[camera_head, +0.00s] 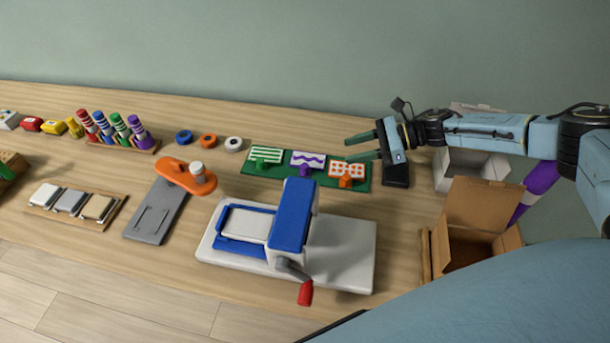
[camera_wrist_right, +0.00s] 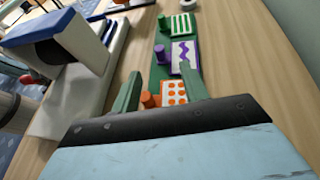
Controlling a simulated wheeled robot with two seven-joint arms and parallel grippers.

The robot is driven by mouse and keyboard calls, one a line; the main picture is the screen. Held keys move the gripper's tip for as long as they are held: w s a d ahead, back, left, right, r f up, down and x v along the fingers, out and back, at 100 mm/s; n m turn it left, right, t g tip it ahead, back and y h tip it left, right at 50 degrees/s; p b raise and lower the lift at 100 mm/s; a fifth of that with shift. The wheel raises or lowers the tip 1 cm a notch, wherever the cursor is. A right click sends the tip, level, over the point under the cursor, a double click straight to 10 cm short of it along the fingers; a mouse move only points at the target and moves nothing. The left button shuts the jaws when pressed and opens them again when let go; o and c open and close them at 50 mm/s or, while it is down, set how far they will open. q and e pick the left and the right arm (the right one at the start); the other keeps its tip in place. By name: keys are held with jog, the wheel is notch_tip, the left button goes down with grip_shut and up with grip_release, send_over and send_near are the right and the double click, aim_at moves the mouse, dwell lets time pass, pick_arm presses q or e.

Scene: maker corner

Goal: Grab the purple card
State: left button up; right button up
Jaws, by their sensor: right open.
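The purple card (camera_head: 308,160) is white with a purple wavy band and a purple tab in front. It stands in the middle of a green board (camera_head: 271,180), between a green-striped card (camera_head: 266,154) and an orange-patterned card (camera_head: 347,169). In the right wrist view the purple card (camera_wrist_right: 184,53) lies beyond the orange-patterned card. My right gripper (camera_head: 350,149) is open and appears empty, above the board's right end near the orange-patterned card. Its two green fingers (camera_wrist_right: 160,77) point toward the purple card and are apart from it. My left gripper is not in view.
A white and blue press (camera_head: 345,250) with a red-handled crank stands in front of the board. An open cardboard box (camera_head: 485,205) and a white box (camera_head: 457,175) are at the right. Colored rolls (camera_head: 208,140) lie left of the board.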

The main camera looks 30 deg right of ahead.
jog(key=shift+f+b, duration=0.4)
jog(key=shift+f, duration=0.5)
send_near(305, 165)
jog(key=x, duration=0.4)
jog(key=shift+w+a+f, duration=0.1)
jog(key=shift+w+f, duration=0.15)
jog(key=shift+f, duration=0.25)
jog(key=x, duration=0.5)
jog(key=shift+a+f, duration=0.1)
jog(key=shift+a, duration=0.3)
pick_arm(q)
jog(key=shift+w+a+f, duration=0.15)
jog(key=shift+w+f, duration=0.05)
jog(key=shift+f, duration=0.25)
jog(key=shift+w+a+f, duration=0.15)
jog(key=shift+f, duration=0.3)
pick_arm(e)
jog(key=shift+s, duration=0.1)
grip_shut()
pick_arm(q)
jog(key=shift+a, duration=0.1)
